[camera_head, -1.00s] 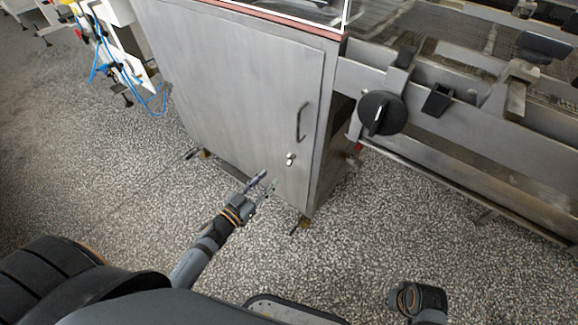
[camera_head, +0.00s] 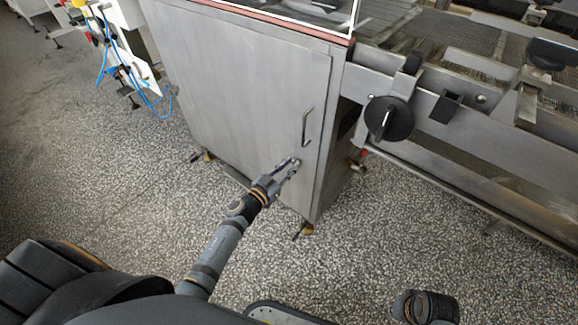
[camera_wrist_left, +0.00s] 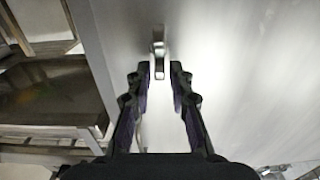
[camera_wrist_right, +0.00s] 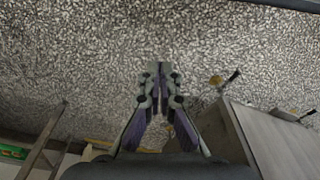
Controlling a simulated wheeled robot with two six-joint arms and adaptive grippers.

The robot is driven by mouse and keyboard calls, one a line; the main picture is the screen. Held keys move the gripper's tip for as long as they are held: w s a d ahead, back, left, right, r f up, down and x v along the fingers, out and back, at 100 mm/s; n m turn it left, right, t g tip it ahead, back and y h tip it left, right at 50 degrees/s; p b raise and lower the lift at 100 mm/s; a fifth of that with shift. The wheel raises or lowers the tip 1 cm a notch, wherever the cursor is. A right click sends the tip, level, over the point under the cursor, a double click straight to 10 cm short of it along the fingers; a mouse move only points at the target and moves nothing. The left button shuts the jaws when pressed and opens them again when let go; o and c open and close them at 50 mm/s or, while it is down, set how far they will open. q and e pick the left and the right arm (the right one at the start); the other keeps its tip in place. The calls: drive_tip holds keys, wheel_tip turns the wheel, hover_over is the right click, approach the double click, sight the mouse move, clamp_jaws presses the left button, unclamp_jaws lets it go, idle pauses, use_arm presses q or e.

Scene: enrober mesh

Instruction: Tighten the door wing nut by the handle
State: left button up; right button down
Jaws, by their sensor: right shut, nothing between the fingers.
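The wing nut (camera_head: 297,162) is a small metal piece on the grey cabinet door (camera_head: 245,85), just below the bar handle (camera_head: 306,127). My left gripper (camera_head: 290,170) is at the nut and partly covers it in the head view. In the left wrist view the nut (camera_wrist_left: 158,52) appears edge-on, between and slightly beyond the open fingertips (camera_wrist_left: 160,72). I see a gap on each side of it, with no clear contact. My right gripper (camera_wrist_right: 160,72) is shut and empty over the floor, away from the door; its wrist shows in the head view (camera_head: 425,306).
A black knob (camera_head: 389,119) and metal conveyor rails (camera_head: 470,165) stand right of the cabinet. Blue hoses (camera_head: 125,75) hang from a white machine at upper left. The speckled floor (camera_head: 120,215) before the cabinet is clear.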

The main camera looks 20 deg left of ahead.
use_arm(q)
clamp_jaws()
